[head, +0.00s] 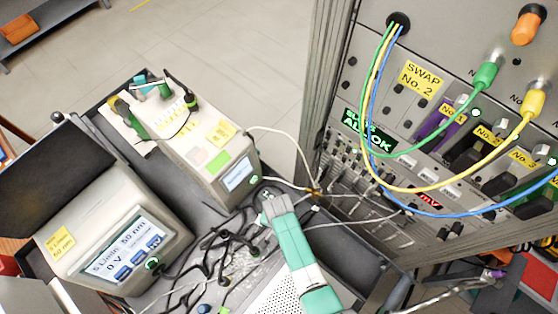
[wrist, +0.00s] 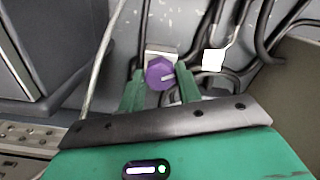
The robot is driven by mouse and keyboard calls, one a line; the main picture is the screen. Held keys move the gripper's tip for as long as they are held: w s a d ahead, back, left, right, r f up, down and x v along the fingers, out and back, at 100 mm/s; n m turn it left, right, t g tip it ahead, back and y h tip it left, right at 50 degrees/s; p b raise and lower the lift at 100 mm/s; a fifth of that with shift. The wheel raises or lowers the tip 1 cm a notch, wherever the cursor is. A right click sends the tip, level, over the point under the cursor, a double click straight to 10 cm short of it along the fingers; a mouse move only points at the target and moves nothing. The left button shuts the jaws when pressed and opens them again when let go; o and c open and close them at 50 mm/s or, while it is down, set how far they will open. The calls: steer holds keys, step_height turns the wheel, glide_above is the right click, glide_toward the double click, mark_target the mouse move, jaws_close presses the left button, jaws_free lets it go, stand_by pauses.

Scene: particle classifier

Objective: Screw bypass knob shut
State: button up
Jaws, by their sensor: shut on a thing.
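The purple bypass knob (wrist: 160,72), with a white pointer line on its face, shows in the wrist view in front of a pale square block. My gripper (wrist: 161,84) has its two green fingers on the left and right sides of the knob and is shut on it. The line on the knob's face slants. In the head view my gripper (head: 270,201) reaches down among cables between the instruments and the rack, and the knob cannot be made out there.
Dark hoses and a white tag (wrist: 213,60) lie close around the knob. A beige instrument (head: 215,150) and a "50 nm" display box (head: 120,235) stand to the left. The rack panel (head: 390,75) with green, yellow and blue cables rises at the right.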

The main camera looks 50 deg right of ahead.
steer(key=m, duration=0.5)
steer(key=shift+p, duration=0.3)
steer(key=shift+m, duration=0.4)
steer(key=o, duration=1)
steer(key=shift+r, duration=0.15)
step_height(320, 180, up, 8)
steer(key=shift+f+p, duration=0.2)
steer(key=shift+p, duration=0.6)
